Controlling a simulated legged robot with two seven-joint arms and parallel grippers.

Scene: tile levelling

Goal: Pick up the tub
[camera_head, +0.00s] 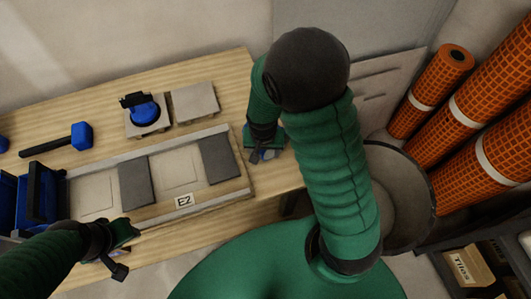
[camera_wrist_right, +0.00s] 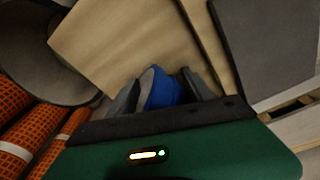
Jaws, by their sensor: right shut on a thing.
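My right gripper (camera_head: 263,154) is over the right end of the wooden table. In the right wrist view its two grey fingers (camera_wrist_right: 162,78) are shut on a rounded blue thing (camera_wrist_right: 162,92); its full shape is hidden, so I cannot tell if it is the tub. A large round grey open container (camera_head: 408,195), tub-like, stands right of the table, partly behind my right arm. Its rim also shows in the right wrist view (camera_wrist_right: 40,65). My left gripper (camera_head: 118,262) is by the table's front edge; its jaw opening is unclear.
The wooden table (camera_head: 190,85) holds a framed panel with pale and dark tiles (camera_head: 135,183), a label, a blue-headed mallet (camera_head: 82,136) and a blue-and-black tool (camera_head: 145,110) on a tile. Blue boxes (camera_head: 38,195) are at left. Orange rolls (camera_head: 430,90) stand at right.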

